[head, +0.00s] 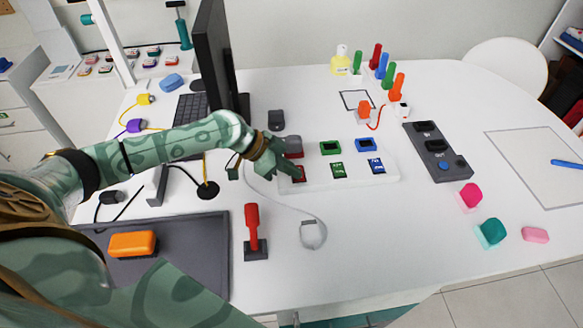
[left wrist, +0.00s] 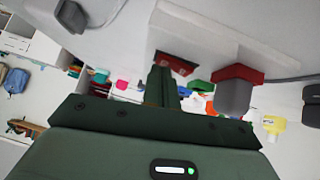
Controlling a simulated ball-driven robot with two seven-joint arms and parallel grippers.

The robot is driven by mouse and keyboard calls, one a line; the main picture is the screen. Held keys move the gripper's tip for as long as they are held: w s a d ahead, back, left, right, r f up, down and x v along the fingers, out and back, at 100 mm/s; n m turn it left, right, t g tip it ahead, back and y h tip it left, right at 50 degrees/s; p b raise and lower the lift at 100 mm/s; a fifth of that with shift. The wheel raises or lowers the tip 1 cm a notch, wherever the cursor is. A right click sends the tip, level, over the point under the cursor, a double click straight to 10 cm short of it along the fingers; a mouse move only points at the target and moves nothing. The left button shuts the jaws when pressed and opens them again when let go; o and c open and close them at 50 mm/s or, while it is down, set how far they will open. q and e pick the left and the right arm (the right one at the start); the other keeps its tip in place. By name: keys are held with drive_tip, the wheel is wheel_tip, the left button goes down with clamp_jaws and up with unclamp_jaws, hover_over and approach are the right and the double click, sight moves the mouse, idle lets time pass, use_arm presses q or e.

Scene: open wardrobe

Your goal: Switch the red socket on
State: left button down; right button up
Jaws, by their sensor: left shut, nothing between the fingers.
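A white power strip (head: 350,183) on the table has red, green and blue sockets, each with a matching switch in front. A grey plug (head: 293,141) sits in the red socket (head: 295,155); in the left wrist view, the grey plug (left wrist: 234,97) shows beside the red socket's rim (left wrist: 238,73). My left gripper (head: 289,169) is shut and empty, its tips at the red switch (head: 300,175). In the left wrist view, the fingers (left wrist: 162,80) point at the red switch (left wrist: 176,64). I cannot tell whether they touch it. The gripper partly hides the switch. My right gripper is out of view.
The green socket (head: 330,148) and blue socket (head: 366,145) stand right of the red one. A red-handled tool (head: 252,228) stands in front. A monitor (head: 213,60) stands behind my left arm.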

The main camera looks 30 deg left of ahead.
use_arm(q)
drive_tip(key=shift+w+a+f, duration=0.1)
drive_tip(key=shift+w+a+r, duration=0.2)
drive_tip(key=shift+w+a, duration=0.2)
drive_tip(key=shift+w, duration=0.15)
drive_tip(key=shift+r, duration=0.1)
drive_tip(key=p+v, duration=0.1)
drive_tip(key=v, duration=1.5)
drive_tip(key=shift+r, duration=0.15)
